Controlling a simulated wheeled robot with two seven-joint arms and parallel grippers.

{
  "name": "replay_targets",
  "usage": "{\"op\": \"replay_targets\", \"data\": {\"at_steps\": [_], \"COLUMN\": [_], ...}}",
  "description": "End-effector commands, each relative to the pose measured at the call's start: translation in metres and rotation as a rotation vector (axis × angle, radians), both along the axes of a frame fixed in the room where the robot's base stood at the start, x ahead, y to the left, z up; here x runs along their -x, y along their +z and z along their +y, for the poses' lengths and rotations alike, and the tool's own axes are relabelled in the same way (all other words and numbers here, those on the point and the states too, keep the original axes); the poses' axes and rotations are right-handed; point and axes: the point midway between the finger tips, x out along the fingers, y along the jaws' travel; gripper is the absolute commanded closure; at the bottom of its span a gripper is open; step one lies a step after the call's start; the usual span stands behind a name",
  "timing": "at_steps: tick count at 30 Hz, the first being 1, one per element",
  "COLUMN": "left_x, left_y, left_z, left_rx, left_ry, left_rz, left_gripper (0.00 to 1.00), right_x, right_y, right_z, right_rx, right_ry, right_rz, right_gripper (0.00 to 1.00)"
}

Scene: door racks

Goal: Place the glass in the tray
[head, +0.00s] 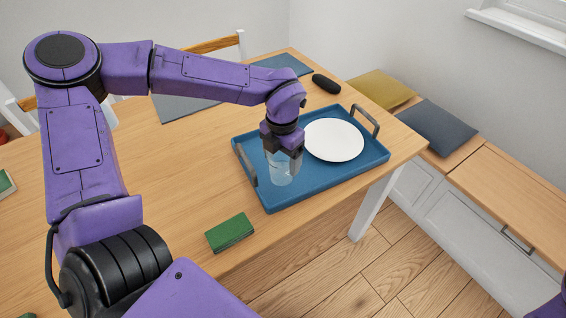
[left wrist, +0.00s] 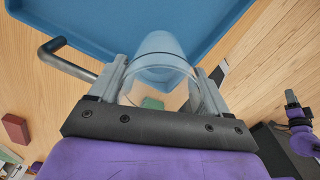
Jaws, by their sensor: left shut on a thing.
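The clear glass (head: 281,170) is upright at the left part of the blue tray (head: 290,197). My left gripper (head: 284,152) points down and is shut on the glass near its rim. The left wrist view shows the glass (left wrist: 165,62) between the two fingers of my left gripper (left wrist: 165,85), with the blue tray (left wrist: 105,22) beyond it. I cannot tell whether the glass base touches the tray floor. My right gripper is not in the head view; a dark gripper shape shows at the right of the left wrist view (left wrist: 291,98), too small to read.
A white plate (head: 334,140) lies in the tray, right of the glass. The tray has upright grey handles at both ends. A green box (head: 230,233) lies near the table's front edge. A dark object (head: 326,83) lies behind the tray. Cushions (head: 438,126) rest on the bench at right.

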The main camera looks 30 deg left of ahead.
Motion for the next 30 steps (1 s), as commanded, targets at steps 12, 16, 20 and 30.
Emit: {"op": "replay_targets", "data": {"at_steps": [12, 16, 20, 30], "left_x": [-0.008, -0.008, -0.007, -0.008], "left_y": [-0.04, -0.041, -0.045, -0.039], "left_z": [0.004, 0.004, 0.004, 0.004], "left_rx": [0.001, 0.001, 0.001, 0.001], "left_ry": [-0.001, -0.001, 0.0, -0.001], "left_rz": [-0.002, -0.002, -0.001, -0.002], "left_gripper": [0.6, 0.6, 0.2, 0.0], "right_x": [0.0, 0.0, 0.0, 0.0], "right_y": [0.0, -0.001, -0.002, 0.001], "right_z": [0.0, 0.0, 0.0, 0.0], "right_rx": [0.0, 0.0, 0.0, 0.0], "right_ry": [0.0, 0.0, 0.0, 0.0], "right_rz": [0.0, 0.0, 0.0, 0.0], "right_gripper": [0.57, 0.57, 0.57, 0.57]}}
